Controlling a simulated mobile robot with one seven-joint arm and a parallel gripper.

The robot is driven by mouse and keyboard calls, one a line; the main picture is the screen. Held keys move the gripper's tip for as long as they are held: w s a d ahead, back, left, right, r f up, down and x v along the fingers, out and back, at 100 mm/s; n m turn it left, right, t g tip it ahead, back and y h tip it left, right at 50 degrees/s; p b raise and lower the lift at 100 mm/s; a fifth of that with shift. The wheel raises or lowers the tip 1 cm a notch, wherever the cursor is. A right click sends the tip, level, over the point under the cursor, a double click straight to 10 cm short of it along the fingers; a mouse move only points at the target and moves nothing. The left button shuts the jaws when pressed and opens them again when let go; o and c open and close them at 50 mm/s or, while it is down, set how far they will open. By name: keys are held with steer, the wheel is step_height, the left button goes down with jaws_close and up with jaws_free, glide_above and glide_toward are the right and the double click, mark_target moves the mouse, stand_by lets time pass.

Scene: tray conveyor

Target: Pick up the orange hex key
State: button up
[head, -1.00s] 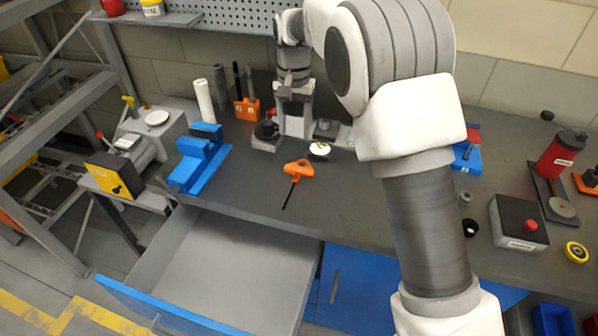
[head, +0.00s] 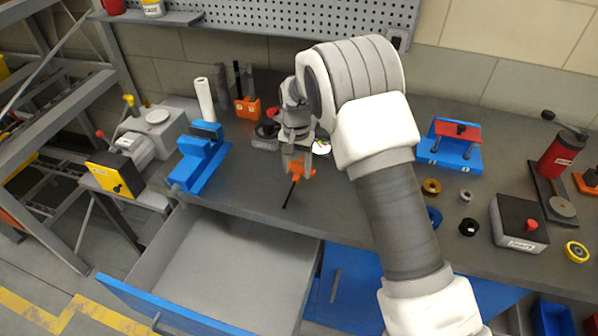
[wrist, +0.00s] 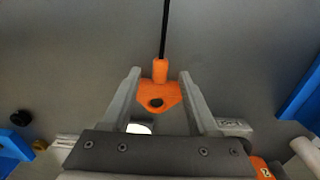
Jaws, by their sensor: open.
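The orange hex key (head: 296,172) lies on the grey workbench (head: 250,195), its dark shaft pointing toward the front edge. In the wrist view, its orange handle (wrist: 158,94) sits between the two fingers of my gripper (wrist: 160,80), and its black shaft runs up out of the picture. My gripper (head: 297,174) also shows in the head view, where it hangs over the handle and partly hides it. The fingers are open, with a gap on each side of the handle. I cannot tell how high the fingertips are above the bench.
A blue vise (head: 200,160) stands left of the key. An open drawer (head: 215,260) juts out below the bench front. A blue fixture with a red block (head: 450,148) and a black box with a red button (head: 520,225) stand to the right.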

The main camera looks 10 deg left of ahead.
mark_target(295, 178)
steer(key=shift+f, duration=0.85)
jaws_close()
steer(key=shift+r, duration=0.2)
steer(key=shift+r, duration=0.3)
steer(key=r, duration=0.2)
steer(key=s+r, duration=0.1)
steer(key=shift+a+r, duration=0.15)
steer(key=shift+r, duration=0.25)
steer(key=s+a+r, duration=0.1)
steer(key=s+r, duration=0.5)
steer(key=s, duration=0.4)
steer(key=shift+s+a+r+b, duration=0.15)
steer(key=shift+s+a+b, duration=0.15)
steer(key=shift+a+b, duration=0.15)
